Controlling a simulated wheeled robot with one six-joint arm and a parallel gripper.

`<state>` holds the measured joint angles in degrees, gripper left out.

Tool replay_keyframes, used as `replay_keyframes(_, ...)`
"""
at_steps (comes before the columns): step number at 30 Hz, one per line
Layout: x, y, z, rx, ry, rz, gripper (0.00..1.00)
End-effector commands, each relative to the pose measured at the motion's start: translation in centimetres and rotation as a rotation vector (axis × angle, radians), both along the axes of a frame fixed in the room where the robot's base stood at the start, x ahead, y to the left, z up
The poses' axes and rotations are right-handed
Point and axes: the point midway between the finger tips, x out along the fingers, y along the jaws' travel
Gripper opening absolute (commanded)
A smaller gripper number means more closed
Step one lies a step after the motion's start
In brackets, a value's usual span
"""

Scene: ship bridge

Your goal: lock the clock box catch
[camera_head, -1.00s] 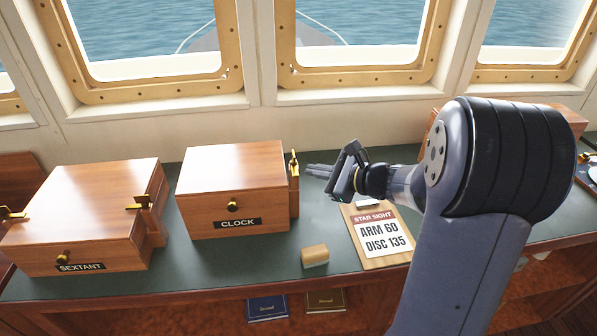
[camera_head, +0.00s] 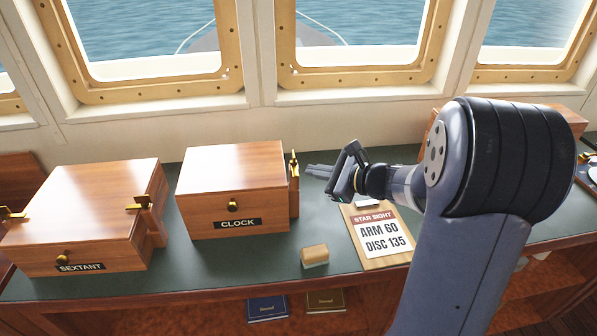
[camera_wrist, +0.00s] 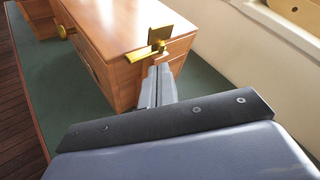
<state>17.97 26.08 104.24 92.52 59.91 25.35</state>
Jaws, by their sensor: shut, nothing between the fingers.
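The clock box (camera_head: 232,168) is a brown wooden box with a black CLOCK label and a brass knob on its front. It stands on the green counter, lid down. Its brass catch (camera_head: 294,166) is on the right side, with a piece standing upright. The catch also shows in the wrist view (camera_wrist: 152,46), just beyond my fingertips. My gripper (camera_head: 309,171) is shut and empty, pointing left at the catch side. In the wrist view its fingers (camera_wrist: 158,72) lie just below the brass catch. I cannot tell whether they touch it.
The sextant box (camera_head: 95,210) stands at left with its own brass catches. A clipboard (camera_head: 378,236) reading ARM 60, DISC 135 lies below my arm. A small wooden block (camera_head: 314,256) sits near the counter's front. The window wall rises behind.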

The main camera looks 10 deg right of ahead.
Motion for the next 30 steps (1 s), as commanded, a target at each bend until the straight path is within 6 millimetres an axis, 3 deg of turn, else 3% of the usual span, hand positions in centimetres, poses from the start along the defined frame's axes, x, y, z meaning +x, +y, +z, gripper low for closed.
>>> replay_keyframes(30,0.00,0.85,0.00,0.000,0.000,0.000,0.00)
